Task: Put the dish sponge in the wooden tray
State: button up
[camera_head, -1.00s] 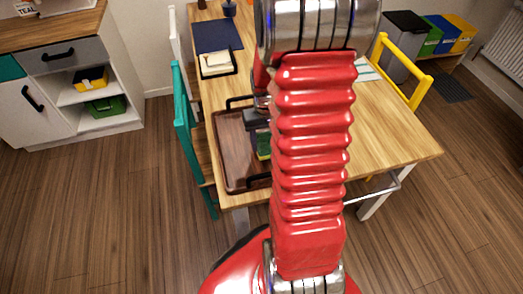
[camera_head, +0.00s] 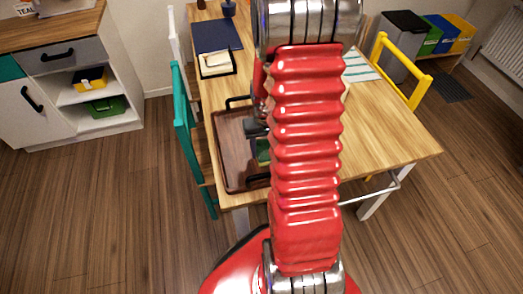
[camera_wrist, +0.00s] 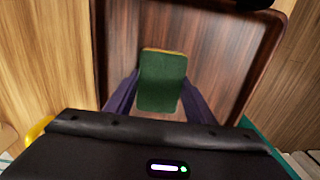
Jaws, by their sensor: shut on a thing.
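The dish sponge (camera_wrist: 162,82) is green with a thin yellow edge; in the wrist view it sits between the two dark purple fingers of my gripper (camera_wrist: 161,92), which is shut on it. The wooden tray (camera_wrist: 225,50) is dark brown and lies behind the sponge in that view. In the head view the tray (camera_head: 229,150) lies on the table's left part, with black handles. My gripper (camera_head: 257,129) is over the tray there, mostly hidden by my red arm. Part of the green sponge (camera_head: 262,152) shows below it. Whether the sponge touches the tray floor is unclear.
The wooden table (camera_head: 385,135) is clear on its right side. A black-rimmed holder with pale contents (camera_head: 215,64), a dark blue mat (camera_head: 217,36) and a striped cloth (camera_head: 360,65) lie farther back. A teal chair (camera_head: 184,125) and a yellow chair (camera_head: 417,92) flank the table.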

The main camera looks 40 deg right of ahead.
jog(key=o, duration=1.3)
notch_tip(320, 180, up, 12)
dwell(0.4)
jog(key=shift+a+r, duration=0.1)
jog(key=shift+r, duration=0.05)
